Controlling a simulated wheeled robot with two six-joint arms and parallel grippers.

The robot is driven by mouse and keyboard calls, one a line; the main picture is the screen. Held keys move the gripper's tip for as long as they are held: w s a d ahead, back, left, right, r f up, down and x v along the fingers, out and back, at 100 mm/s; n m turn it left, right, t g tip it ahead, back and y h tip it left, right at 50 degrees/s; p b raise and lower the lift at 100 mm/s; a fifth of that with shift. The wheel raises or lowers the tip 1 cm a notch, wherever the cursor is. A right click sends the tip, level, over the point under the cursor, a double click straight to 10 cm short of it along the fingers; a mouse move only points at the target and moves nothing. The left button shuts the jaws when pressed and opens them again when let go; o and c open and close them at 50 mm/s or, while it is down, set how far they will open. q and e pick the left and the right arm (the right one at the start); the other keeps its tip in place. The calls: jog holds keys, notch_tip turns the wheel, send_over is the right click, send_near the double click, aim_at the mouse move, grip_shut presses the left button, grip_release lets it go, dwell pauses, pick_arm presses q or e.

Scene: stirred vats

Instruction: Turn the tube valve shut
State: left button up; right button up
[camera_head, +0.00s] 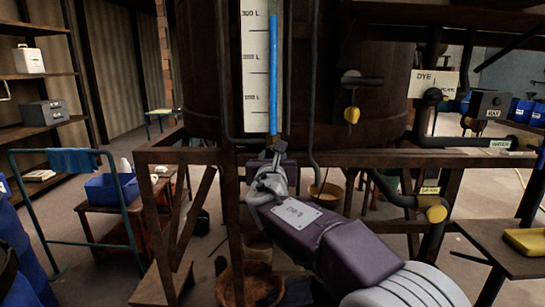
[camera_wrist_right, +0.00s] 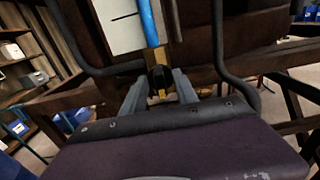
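The sight tube (camera_head: 273,75), filled blue to just under the 300 L mark, runs down the white scale on the vat. The tube valve (camera_wrist_right: 160,79) is at its foot, dark with a yellow part below, in the right wrist view. My right gripper (camera_wrist_right: 160,84) points at it, its two grey fingers apart on either side of the valve. Whether they touch it I cannot tell. In the head view my right gripper (camera_head: 270,176) is just below the tube's foot and hides most of the valve. My left gripper is not in view.
A rusty frame rail (camera_head: 360,158) crosses in front of the vat. A yellow-handled tap (camera_head: 351,114) and a pipe with another yellow knob (camera_head: 436,214) stand to the right. A dark side table (camera_head: 510,262) is at the right edge. A blue-green rail (camera_head: 95,152) stands at left.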

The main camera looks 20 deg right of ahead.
grip_shut()
